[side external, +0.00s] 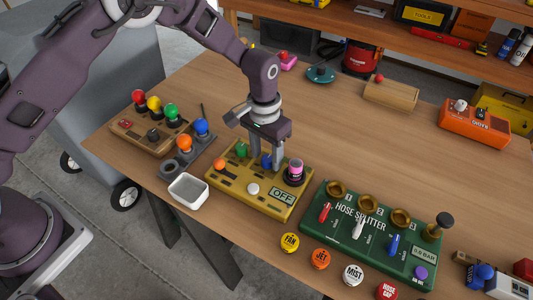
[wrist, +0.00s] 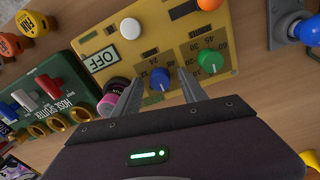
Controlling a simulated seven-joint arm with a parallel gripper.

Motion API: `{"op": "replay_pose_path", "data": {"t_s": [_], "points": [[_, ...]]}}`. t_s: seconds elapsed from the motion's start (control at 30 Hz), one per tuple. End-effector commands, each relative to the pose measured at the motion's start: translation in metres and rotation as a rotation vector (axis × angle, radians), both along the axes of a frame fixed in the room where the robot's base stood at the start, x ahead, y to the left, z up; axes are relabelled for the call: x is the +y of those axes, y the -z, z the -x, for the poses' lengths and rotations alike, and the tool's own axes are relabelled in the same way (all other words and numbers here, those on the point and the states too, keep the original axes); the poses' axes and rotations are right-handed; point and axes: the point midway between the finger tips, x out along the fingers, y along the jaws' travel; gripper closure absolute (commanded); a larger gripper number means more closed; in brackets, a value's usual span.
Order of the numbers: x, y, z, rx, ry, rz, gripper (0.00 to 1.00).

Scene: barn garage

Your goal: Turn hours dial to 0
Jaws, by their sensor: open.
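The yellow box (side external: 250,205) on the bench carries a blue dial (side external: 266,160) and a green dial (side external: 241,149). In the wrist view the blue dial (wrist: 160,78) and the green dial (wrist: 210,62) each have a white pointer line and printed numbers around them. My gripper (side external: 265,165) points down over the box. Its fingers are open, one on each side of the blue dial; whether they touch it is unclear. The box's display (wrist: 103,59) reads OFF.
The box also has a white button (wrist: 130,28), an orange knob (side external: 219,164) and a pink-and-black cylinder (side external: 295,171) close beside a finger. The green hose splitter (side external: 330,250) stands to the right, a white tray (side external: 188,189) to the left. Bench behind is mostly clear.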

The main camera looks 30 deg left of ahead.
Motion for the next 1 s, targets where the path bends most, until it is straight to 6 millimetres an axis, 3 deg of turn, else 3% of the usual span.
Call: {"op": "replay_pose_path", "data": {"t_s": [0.2,0.33,0.83,0.93,1.0], "points": [[0.001,-0.043,-0.001,-0.006,-0.001,0.002,0.5],[0.002,-0.062,-0.001,-0.003,-0.001,0.002,0.5],[0.004,-0.072,0.0,-0.005,-0.002,0.002,0.5],[0.016,-0.108,0.004,-0.037,-0.019,0.014,0.5],[0.035,-0.154,0.018,-0.083,-0.04,0.029,0.5]]}}
